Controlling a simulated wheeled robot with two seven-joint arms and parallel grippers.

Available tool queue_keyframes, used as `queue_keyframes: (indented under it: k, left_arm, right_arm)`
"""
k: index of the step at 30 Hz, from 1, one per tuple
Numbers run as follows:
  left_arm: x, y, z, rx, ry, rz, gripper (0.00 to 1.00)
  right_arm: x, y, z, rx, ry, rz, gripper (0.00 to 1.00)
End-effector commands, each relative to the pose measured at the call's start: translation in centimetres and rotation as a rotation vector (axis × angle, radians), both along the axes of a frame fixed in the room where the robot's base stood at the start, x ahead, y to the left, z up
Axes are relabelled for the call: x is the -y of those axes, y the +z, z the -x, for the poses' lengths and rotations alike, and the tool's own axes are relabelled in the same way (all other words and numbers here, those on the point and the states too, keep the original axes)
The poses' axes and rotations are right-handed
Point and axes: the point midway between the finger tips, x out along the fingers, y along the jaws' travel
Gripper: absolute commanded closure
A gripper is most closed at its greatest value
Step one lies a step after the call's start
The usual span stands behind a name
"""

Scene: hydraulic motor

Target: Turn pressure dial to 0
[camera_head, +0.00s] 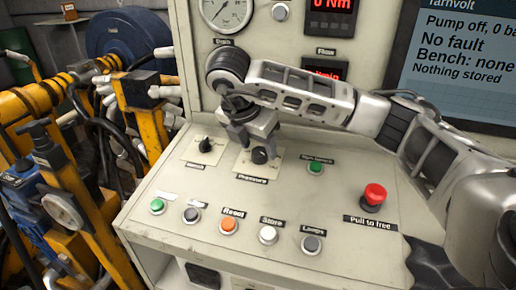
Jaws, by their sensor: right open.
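The pressure dial is a black knob (260,156) on a pale plate, above the label "Pressure", in the middle of the sloped control panel (185,222). My right gripper (251,142) is over it, pointing down, with its arm coming in from the right. The gripper is open, and its fingers are at or just above the knob. I cannot tell whether they touch it. The gripper partly hides the dial's plate, and I cannot read the knob's setting. My left gripper is not in view.
A second black knob (205,144) sits just left. A red mushroom button (373,197) is at right, and a row of buttons, including an orange one (229,225), runs along the front. A screen (455,65) reads "Pump off". Yellow frames with hoses (75,185) crowd the left.

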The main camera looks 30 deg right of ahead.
Motion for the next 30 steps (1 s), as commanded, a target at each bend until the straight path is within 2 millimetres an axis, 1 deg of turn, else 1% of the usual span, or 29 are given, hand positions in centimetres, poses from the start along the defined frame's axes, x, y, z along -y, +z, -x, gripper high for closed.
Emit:
queue_keyframes:
  k: [3,6,13,14,15,18,26,30]
  left_arm:
    - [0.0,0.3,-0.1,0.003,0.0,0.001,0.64]
    - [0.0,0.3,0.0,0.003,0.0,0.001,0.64]
    - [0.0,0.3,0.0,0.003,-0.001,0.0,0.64]
    - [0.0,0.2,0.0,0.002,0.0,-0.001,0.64]
    - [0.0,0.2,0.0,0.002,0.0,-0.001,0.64]
    - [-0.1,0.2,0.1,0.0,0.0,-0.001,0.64]
    - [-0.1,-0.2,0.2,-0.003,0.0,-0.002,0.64]
    - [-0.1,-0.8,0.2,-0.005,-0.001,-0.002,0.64]
  right_arm:
    - [0.4,-0.7,-0.1,-0.001,0.0,0.0,0.45]
    - [0.5,-1.0,-0.1,0.001,0.0,0.0,0.45]
    - [0.4,-1.1,-0.2,0.001,0.0,0.0,0.45]
    - [0.4,-1.1,-0.2,0.001,0.0,0.0,0.53]
    - [0.4,-1.1,-0.2,0.001,0.0,0.0,0.65]
    - [0.4,-1.1,-0.2,0.001,0.0,0.0,0.9]
    - [0.4,-1.1,-0.1,-0.001,0.014,0.001,0.9]
    - [0.5,-1.2,-0.1,-0.006,0.054,0.005,0.9]
